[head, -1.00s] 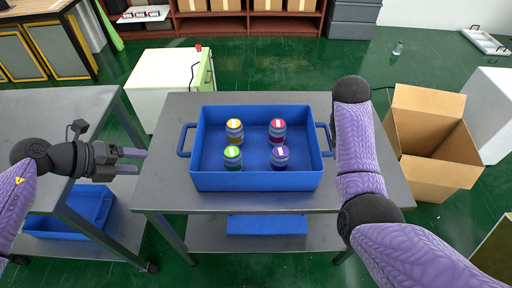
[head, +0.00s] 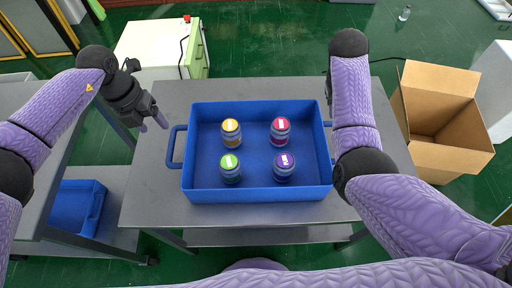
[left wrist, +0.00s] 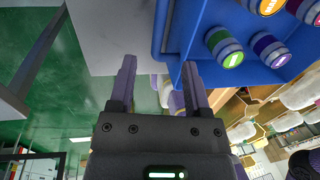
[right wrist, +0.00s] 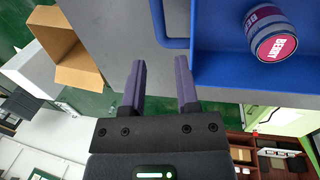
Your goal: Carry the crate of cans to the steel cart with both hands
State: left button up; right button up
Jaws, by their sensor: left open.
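The blue crate (head: 258,196) stands level on a grey steel-topped table (head: 150,190) and holds several cans with yellow, red, green and purple lids. My left gripper (head: 155,124) is open and empty, just left of and behind the crate's left handle (head: 176,147), not touching it visibly. The left wrist view shows its parted fingers (left wrist: 160,75) near the crate's side. My right gripper is hidden behind its own arm in the head view. In the right wrist view its parted fingers (right wrist: 160,65) are just short of the right handle (right wrist: 172,43), with nothing between them.
Another steel-topped cart (head: 60,130) on the left has a blue bin (head: 80,207) on its lower shelf. An open cardboard box (head: 437,115) stands on the floor at right. A white cabinet (head: 150,48) is behind the table. Green floor lies between.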

aim_at(170, 144)
pick_arm(q)
jog(key=f, duration=0.3)
jog(key=d+f, duration=0.1)
jog(key=f, duration=0.5)
jog(key=shift+d+f, duration=0.35)
jog(key=shift+d, duration=0.05)
pick_arm(e)
jog(key=x, duration=1)
pick_arm(q)
jog(key=shift+c, duration=0.3)
pick_arm(e)
jog(key=shift+c, duration=0.3)
pick_arm(q)
jog(key=c, duration=0.5)
pick_arm(e)
jog(key=c, duration=0.5)
pick_arm(q)
grip_shut()
pick_arm(e)
grip_shut()
pick_arm(q)
jog(key=shift+r, duration=0.1)
pick_arm(e)
jog(key=shift+w+r, duration=0.1)
